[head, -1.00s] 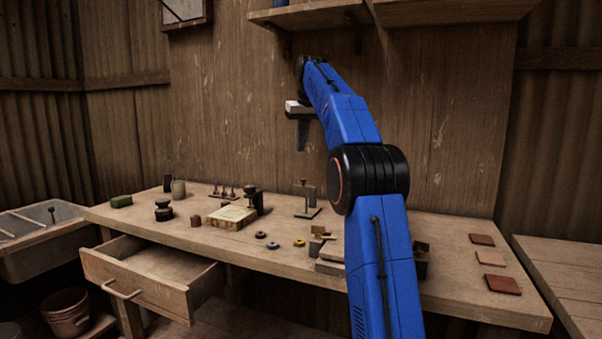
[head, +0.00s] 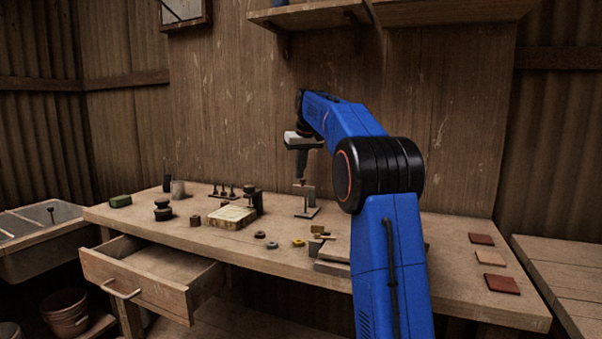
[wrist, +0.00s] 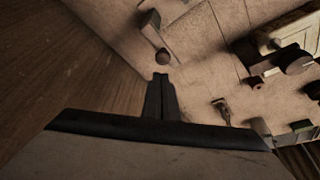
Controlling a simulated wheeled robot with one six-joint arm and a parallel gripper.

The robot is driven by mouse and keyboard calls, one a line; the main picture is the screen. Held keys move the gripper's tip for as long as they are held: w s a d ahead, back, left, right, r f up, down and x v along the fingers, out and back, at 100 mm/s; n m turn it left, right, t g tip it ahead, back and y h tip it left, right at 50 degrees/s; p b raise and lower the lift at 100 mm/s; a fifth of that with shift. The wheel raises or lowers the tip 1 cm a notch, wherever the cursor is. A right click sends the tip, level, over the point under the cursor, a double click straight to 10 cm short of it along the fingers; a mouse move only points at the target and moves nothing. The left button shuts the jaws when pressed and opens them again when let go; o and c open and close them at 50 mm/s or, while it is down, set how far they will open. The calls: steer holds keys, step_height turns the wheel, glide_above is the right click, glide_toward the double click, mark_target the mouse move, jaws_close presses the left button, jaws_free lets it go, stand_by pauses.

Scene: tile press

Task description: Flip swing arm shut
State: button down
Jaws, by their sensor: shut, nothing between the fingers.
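My gripper (head: 302,178) is shut and empty, pointing down over the back middle of the bench. In the wrist view its closed fingertips (wrist: 160,76) show just short of a round dark knob. A small metal stand (head: 310,195) with an upright and a flat base is below and beside the fingertips; the stand also shows in the wrist view (wrist: 150,20). I cannot tell whether the fingers touch it. The tile press (head: 232,215), with a pale slab and a dark post and knob behind it, sits to the left. I cannot tell for certain which part is the swing arm.
Several small rings and blocks lie in front of the stand, including a yellow ring (head: 298,242). A peg rack (head: 225,195) stands behind the press. A drawer (head: 155,275) is open at the front left. Tile samples (head: 490,257) lie at the right. A shelf (head: 400,15) hangs above.

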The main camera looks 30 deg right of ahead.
steer(key=shift+s+a, duration=0.1)
steer(key=shift+s, duration=0.5)
